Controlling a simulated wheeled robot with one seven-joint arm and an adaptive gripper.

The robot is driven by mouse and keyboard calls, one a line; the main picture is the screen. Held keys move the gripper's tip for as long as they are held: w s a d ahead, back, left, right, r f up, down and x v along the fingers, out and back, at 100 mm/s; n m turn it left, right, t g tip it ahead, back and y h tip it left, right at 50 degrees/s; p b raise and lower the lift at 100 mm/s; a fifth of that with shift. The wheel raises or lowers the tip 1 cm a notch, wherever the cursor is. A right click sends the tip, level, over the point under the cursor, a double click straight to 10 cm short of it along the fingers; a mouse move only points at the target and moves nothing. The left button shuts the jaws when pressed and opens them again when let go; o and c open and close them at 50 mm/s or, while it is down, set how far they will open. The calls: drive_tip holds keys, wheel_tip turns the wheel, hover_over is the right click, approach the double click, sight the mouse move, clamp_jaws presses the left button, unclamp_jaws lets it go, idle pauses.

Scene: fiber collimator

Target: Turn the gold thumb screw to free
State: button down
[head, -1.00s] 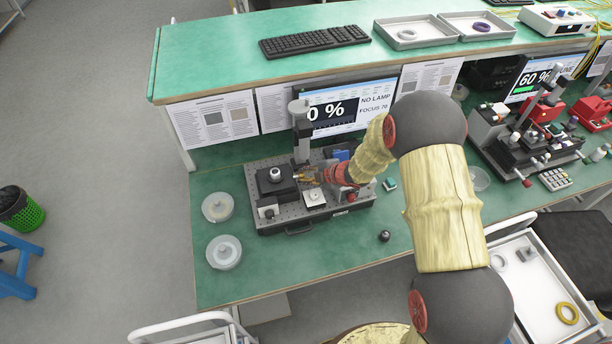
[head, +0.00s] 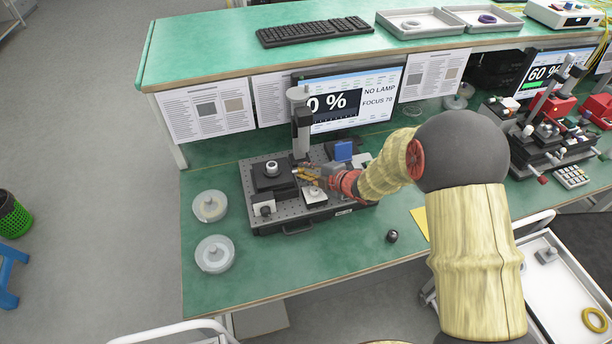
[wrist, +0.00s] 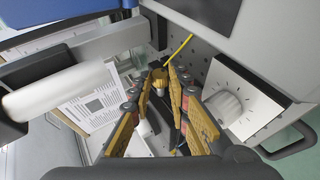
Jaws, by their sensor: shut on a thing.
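The gold thumb screw (wrist: 159,79) shows between my fingertips in the wrist view. My gripper (wrist: 164,82) is shut on it, with the amber fingers on either side. In the head view my gripper (head: 306,173) reaches in from the right over the grey breadboard (head: 279,213), beside the black block (head: 271,184) with a round top. The screw is too small to make out there. A white block with a dial knob stands near my gripper in the head view (head: 315,196) and right of the fingers in the wrist view (wrist: 240,102).
A monitor (head: 350,100) reads "0 %", "NO LAMP" and "FOCUS 70". A blue box (head: 343,151) stands behind my wrist. Two clear dishes lie left of the breadboard. A small black knob (head: 392,236) lies on the green bench.

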drive_tip(key=c, duration=1.7)
unclamp_jaws()
drive_tip(key=p, duration=0.3)
drive_tip(key=shift+r+g+p, duration=0.2)
drive_tip(key=shift+g+p, duration=0.1)
drive_tip(key=shift+r+p, duration=0.1)
drive_tip(key=shift+p, duration=0.4)
drive_tip(key=shift+w+g+h+p, duration=0.1)
drive_tip(key=shift+g+h+p, duration=0.35)
drive_tip(key=shift+p, duration=0.65)
drive_tip(key=g+p, duration=0.1)
drive_tip(key=p, duration=0.3)
drive_tip(key=shift+w+r+m+p, duration=0.1)
drive_tip(key=shift+r+m+p, duration=0.05)
drive_tip(key=shift+m+p, duration=0.25)
